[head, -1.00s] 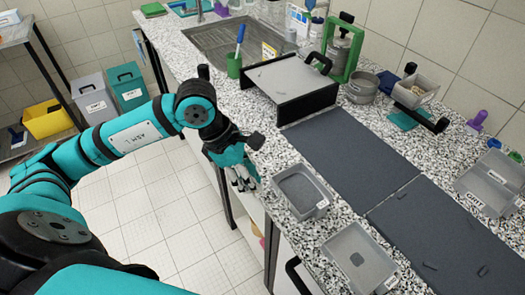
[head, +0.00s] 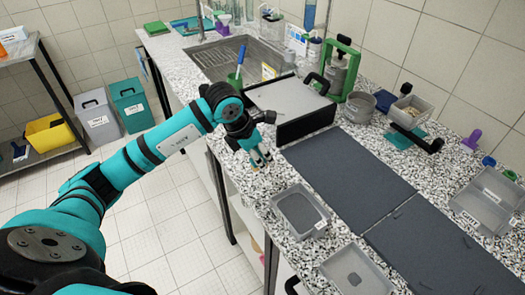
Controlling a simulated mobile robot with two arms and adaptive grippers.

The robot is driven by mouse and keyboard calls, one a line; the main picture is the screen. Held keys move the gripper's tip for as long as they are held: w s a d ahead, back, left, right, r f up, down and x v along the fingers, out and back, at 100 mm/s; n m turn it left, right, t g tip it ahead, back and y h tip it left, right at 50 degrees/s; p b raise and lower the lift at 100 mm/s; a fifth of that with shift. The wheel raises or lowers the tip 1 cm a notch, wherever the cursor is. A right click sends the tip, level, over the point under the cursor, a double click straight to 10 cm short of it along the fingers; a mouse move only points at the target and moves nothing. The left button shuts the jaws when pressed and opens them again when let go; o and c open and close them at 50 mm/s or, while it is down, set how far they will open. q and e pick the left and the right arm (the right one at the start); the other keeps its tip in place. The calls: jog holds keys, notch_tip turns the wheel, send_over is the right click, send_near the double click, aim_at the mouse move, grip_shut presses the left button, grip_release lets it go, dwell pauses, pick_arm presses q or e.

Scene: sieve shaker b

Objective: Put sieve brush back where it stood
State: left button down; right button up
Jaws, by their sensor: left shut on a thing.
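My left gripper (head: 260,160) is at the front edge of the speckled counter, just left of the dark mat. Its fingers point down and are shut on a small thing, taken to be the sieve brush. The fingers hide most of it, so its shape cannot be made out. A green cup (head: 235,81) with a blue-handled tool (head: 241,54) in it stands behind the gripper, by the sink. My right gripper is not in view.
A black-sided stand with a grey top (head: 285,98) is right behind the gripper. A grey tray (head: 301,211) and a second one (head: 357,269) lie along the front edge. Dark mats (head: 350,175) cover the middle, mostly clear. A green-framed device (head: 343,65) stands at the back.

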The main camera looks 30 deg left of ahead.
aim_at(262, 157)
pick_arm(q)
jog(key=w, duration=0.3)
jog(key=shift+a+f, duration=0.15)
jog(key=shift+a, duration=0.2)
notch_tip(262, 157, down, 3)
jog(key=shift+r+p, duration=0.2)
jog(key=shift+p, duration=0.8)
jog(key=shift+f, duration=0.45)
jog(key=c, duration=1.4)
grip_release()
jog(key=shift+f, duration=0.15)
jog(key=o, duration=0.4)
jog(key=shift+o, duration=0.2)
